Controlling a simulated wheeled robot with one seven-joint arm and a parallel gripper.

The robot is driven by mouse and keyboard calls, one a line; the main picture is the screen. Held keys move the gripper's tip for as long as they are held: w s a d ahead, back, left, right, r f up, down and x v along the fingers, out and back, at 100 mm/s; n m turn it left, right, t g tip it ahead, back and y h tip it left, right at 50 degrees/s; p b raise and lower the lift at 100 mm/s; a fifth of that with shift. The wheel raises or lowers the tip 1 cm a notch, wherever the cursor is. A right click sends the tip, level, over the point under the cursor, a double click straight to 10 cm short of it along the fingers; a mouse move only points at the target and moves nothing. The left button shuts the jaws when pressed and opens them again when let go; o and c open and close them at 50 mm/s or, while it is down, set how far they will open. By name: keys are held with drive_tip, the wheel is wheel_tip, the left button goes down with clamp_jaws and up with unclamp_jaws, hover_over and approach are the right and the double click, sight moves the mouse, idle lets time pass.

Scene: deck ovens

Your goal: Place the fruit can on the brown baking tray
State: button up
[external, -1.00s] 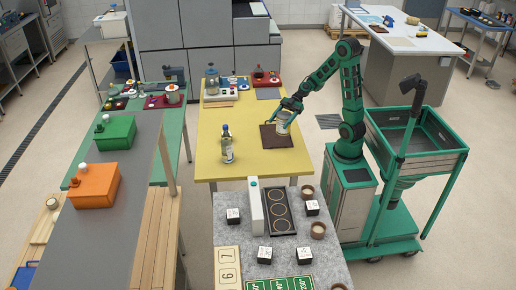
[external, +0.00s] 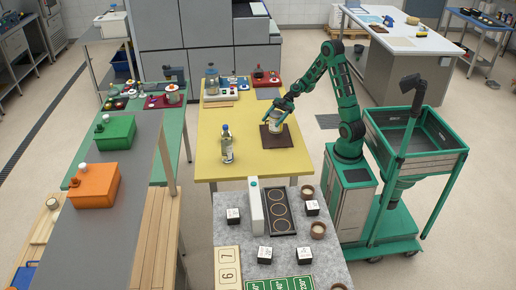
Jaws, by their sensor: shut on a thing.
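The fruit can (external: 276,124), a pale cylinder with a label, is upright at the brown baking tray (external: 284,142). The dark brown tray lies flat on the yellow table near its right edge. My gripper (external: 278,112) reaches down from above and is shut on the can, with green fingers on its upper part. The can is over the tray's middle; whether its base touches the tray is too small to tell. Part of the can's top is hidden by the gripper.
A clear bottle (external: 227,144) stands on the yellow table (external: 245,168) left of the tray. A scale-like device (external: 211,88) and a red device (external: 265,78) stand at the table's back. The table's front and middle are mostly clear.

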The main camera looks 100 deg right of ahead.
sight(272, 126)
drive_tip(key=shift+f, duration=2)
drive_tip(key=o, duration=1.6)
drive_tip(key=shift+f, duration=0.1)
drive_tip(key=v, duration=1.2)
